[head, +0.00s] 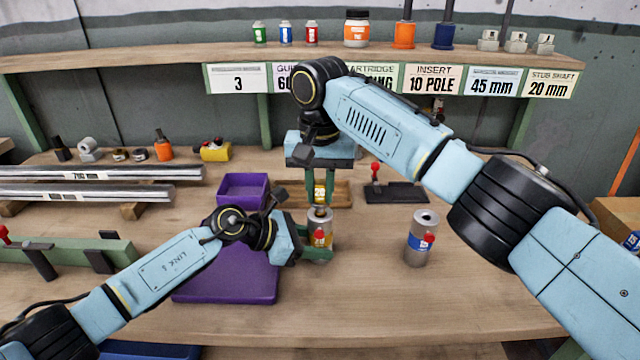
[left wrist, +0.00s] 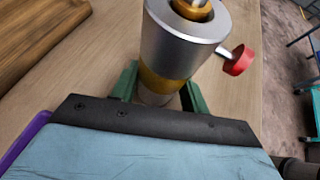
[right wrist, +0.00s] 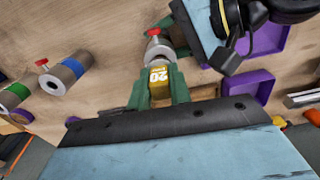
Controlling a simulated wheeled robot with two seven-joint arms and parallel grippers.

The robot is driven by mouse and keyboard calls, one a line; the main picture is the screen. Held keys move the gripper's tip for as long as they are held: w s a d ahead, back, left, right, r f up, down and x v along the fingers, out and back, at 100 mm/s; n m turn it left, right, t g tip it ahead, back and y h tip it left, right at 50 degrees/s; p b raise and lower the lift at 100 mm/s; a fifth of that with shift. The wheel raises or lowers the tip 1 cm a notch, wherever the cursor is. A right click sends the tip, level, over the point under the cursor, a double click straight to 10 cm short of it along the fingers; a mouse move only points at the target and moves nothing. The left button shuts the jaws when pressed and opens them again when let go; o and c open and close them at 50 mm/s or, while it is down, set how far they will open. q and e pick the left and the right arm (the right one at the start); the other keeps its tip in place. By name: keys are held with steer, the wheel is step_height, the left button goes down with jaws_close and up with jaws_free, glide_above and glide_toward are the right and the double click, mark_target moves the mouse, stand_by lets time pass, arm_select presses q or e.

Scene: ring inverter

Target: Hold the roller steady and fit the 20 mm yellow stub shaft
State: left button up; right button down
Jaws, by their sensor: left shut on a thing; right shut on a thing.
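The roller (head: 320,218) is a grey upright cylinder with a yellow band and a red knob. My left gripper (head: 318,250) is shut around its lower part; the left wrist view shows the green fingers on both sides of the roller (left wrist: 183,42). My right gripper (head: 319,180) points down and is shut on the yellow stub shaft (head: 320,193). The "20" label on the stub shaft (right wrist: 158,78) shows in the right wrist view. The stub shaft appears just above the roller's top bore.
A blue-banded roller (head: 421,241) stands to the right; a green-banded one (right wrist: 18,96) shows in the right wrist view. A purple tray (head: 225,288) and purple bin (head: 243,188) are at left. A dark fixture with red knob (head: 397,192) lies behind. The front right table is clear.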

steer(key=shift+f, duration=1.1)
steer(key=c, duration=1.2)
jaws_free()
steer(key=shift+f, duration=0.1)
step_height(320, 180, up, 12)
steer(key=shift+r, duration=0.1)
arm_select(q)
steer(key=o, duration=0.9)
steer(key=shift+c, duration=0.2)
steer(key=shift+a, duration=0.1)
